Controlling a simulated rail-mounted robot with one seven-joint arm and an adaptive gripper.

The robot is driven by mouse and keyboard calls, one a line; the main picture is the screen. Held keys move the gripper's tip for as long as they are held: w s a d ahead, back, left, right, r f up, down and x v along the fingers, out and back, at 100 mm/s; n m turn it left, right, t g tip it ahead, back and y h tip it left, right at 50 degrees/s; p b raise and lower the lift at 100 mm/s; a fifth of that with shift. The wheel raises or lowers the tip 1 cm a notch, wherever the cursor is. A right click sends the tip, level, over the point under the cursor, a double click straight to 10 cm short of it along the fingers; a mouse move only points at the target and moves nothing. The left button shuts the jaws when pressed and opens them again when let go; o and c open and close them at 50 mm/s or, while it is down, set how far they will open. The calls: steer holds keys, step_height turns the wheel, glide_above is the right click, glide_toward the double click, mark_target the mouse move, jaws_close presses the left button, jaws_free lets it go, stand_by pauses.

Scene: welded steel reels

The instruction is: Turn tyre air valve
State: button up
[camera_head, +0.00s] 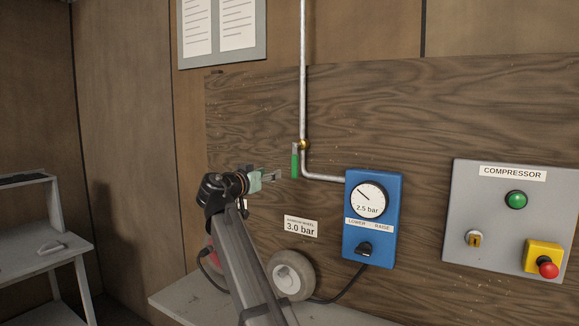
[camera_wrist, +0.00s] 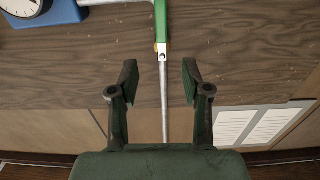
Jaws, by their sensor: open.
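The air valve has a green lever handle (camera_head: 295,165) hanging down beside a brass fitting (camera_head: 303,145) on the metal air pipe (camera_head: 303,70). In the wrist view the green handle (camera_wrist: 161,22) is at top centre, with the pipe (camera_wrist: 164,110) running down between my fingers. My gripper (camera_head: 278,175) is just left of the handle in the head view. In the wrist view my gripper (camera_wrist: 159,72) is open and empty, its fingertips to either side of the pipe line and short of the handle. Whether anything touches cannot be told.
A blue gauge box (camera_head: 350,228) reading 2.5 bar, with a LOWER/RAISE knob (camera_head: 364,249), is right of the valve. A 3.0 bar sign (camera_head: 301,227) and a wheel (camera_head: 291,276) are below. The compressor panel (camera_head: 500,225) is far right. The wooden board (camera_head: 420,110) around the valve is mostly clear.

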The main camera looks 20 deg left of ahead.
mark_target(294, 165)
steer(key=p+x, duration=0.4)
steer(key=x, duration=1.1)
steer(key=shift+w+a+p, duration=0.15)
steer(key=shift+w+p, duration=0.15)
steer(key=shift+p, duration=0.1)
steer(key=shift+w+d+f, duration=0.1)
steer(key=shift+w+d, duration=0.1)
steer(key=shift+w, duration=0.45)
jaws_close()
